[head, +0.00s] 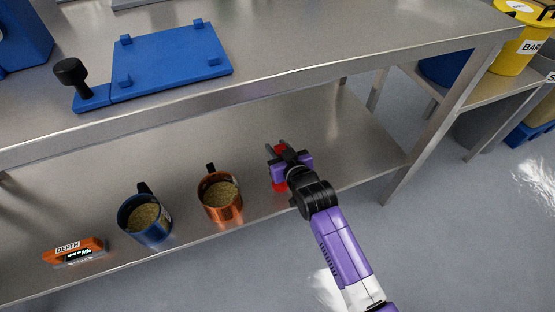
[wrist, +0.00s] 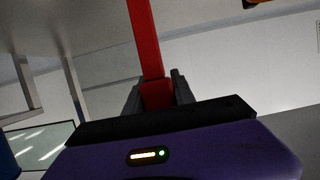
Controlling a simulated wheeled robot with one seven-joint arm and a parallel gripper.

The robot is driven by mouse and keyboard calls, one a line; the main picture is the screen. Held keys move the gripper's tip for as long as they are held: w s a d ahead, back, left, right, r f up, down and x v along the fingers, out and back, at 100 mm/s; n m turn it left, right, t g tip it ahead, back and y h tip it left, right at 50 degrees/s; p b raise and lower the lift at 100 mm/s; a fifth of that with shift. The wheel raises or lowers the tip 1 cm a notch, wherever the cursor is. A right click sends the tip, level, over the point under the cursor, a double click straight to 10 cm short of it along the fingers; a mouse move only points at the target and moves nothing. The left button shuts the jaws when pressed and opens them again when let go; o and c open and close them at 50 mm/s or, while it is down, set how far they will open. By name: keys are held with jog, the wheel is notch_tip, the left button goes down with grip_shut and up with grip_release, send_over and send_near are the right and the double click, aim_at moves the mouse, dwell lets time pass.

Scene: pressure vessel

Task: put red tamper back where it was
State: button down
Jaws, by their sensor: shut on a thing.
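My gripper (head: 277,152) is shut on the red tamper (head: 280,186), over the right part of the lower shelf (head: 345,140). Red shows on both sides of the fingers in the head view, with the rest hidden by the gripper. In the wrist view the red tamper (wrist: 148,45) is a long straight bar rising from between the dark fingers of my gripper (wrist: 157,92). I cannot tell whether its lower end touches the shelf.
Left of my gripper on the lower shelf stand a copper mug (head: 222,207) and a blue mug (head: 135,232), both with grainy contents. An orange depth gauge (head: 75,250) lies farther left.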

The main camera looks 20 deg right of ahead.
jog(key=shift+f+b, duration=0.8)
jog(key=shift+f, duration=1.25)
jog(key=shift+f, duration=0.15)
jog(key=c, duration=1)
grip_release()
jog(key=shift+c, duration=0.2)
jog(key=p+v, duration=0.4)
jog(key=v, duration=0.8)
